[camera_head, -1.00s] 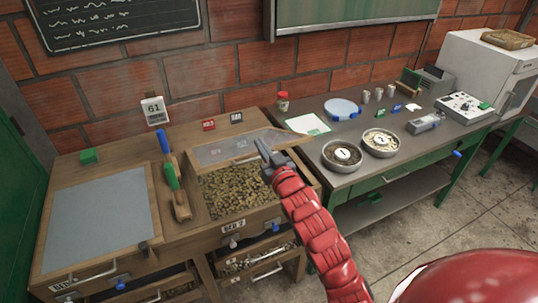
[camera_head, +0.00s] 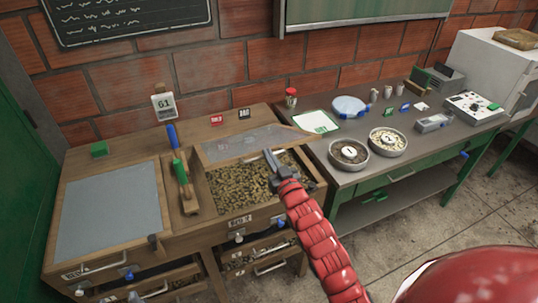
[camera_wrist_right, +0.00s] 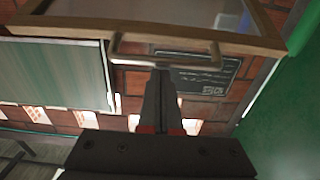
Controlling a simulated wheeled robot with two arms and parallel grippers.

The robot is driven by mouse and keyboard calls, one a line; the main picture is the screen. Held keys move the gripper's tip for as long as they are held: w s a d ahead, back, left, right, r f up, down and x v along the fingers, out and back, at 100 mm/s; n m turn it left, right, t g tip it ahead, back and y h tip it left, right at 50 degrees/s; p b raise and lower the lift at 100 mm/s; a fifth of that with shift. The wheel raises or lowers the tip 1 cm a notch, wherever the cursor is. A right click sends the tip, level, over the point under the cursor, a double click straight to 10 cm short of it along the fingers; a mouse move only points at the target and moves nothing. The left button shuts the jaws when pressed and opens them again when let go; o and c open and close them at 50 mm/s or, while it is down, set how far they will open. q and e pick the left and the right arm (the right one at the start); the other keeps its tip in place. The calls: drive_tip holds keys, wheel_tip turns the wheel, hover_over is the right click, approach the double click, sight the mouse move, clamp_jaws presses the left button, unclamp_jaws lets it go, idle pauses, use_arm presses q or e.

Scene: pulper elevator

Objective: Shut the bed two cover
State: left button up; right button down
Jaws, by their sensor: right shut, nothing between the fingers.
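The bed two cover (camera_head: 240,146) is a wood-framed clear panel, raised and tilted at the back of bed two. Bed two (camera_head: 240,221) is open in front, with brown beans (camera_head: 240,188) showing. My right gripper (camera_head: 270,157) is shut and empty, over the beans near the cover's front edge. In the right wrist view the cover's frame (camera_wrist_right: 80,27) and its bar handle (camera_wrist_right: 165,48) lie just beyond my shut fingertips (camera_wrist_right: 162,74). I cannot tell whether they touch. My left gripper is not in view.
A closed bed (camera_head: 110,205) is at left. Two bowls (camera_head: 348,153) (camera_head: 388,142) stand on the bench to the right. Drawers (camera_head: 265,265) sit below bed two.

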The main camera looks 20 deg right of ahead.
drive_tip(key=s+f+t+b, duration=0.3)
drive_tip(key=f+b, duration=0.7)
drive_tip(key=f, duration=0.1)
drive_tip(key=s+f+t+b, duration=0.2)
drive_tip(key=s+f+b, duration=0.1)
drive_tip(key=f+b, duration=0.7)
wheel_tip(320, 180, down, 2)
drive_tip(key=shift+s+f+t, duration=0.15)
drive_tip(key=shift+f+t, duration=0.1)
drive_tip(key=shift+t, duration=0.15)
drive_tip(key=shift+d+f, duration=0.1)
drive_tip(key=shift+f, duration=0.05)
